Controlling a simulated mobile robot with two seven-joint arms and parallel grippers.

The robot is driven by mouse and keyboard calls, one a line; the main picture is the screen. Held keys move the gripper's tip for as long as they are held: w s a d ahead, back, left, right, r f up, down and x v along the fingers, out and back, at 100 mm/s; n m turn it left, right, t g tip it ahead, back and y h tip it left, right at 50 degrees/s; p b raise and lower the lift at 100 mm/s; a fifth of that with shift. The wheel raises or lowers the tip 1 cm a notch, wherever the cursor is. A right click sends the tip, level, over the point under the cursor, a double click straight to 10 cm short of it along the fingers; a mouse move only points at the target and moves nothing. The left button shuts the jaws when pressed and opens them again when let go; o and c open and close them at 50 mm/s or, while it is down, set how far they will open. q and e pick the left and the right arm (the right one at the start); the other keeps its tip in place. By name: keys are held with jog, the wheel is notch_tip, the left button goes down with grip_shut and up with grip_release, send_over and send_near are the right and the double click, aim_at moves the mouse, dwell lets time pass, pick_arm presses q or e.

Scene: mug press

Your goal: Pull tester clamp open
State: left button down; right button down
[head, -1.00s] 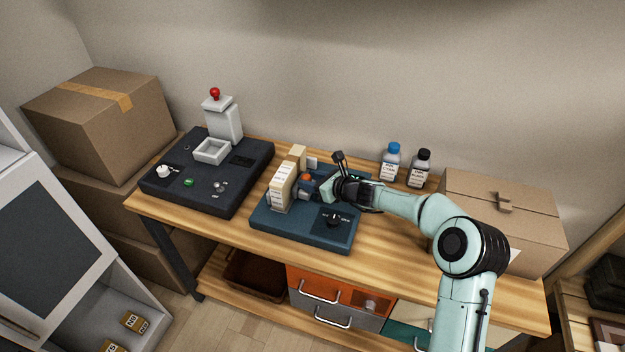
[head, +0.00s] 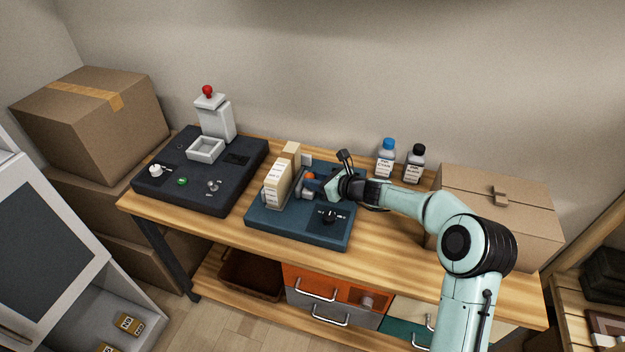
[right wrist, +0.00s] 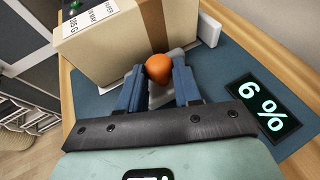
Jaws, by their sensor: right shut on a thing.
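The grip itself is partly hidden. My left gripper is out of view.
The tester's display (right wrist: 263,108) reads 6 %. A black press unit (head: 200,185) with a red-knobbed column stands left on the bench (head: 235,240). Two bottles (head: 385,160) stand behind my right arm. A cardboard box (head: 500,215) is at the right.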

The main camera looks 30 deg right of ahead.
jog(key=c, duration=1.1)
grip_release()
jog(key=shift+s+d+f, duration=0.1)
jog(key=shift+d, duration=0.1)
jog(key=shift+s, duration=0.15)
jog(key=v, duration=1.3)
jog(key=shift+s+r+b, duration=0.15)
jog(key=shift+r+b, duration=0.1)
jog(key=shift+b, duration=0.1)
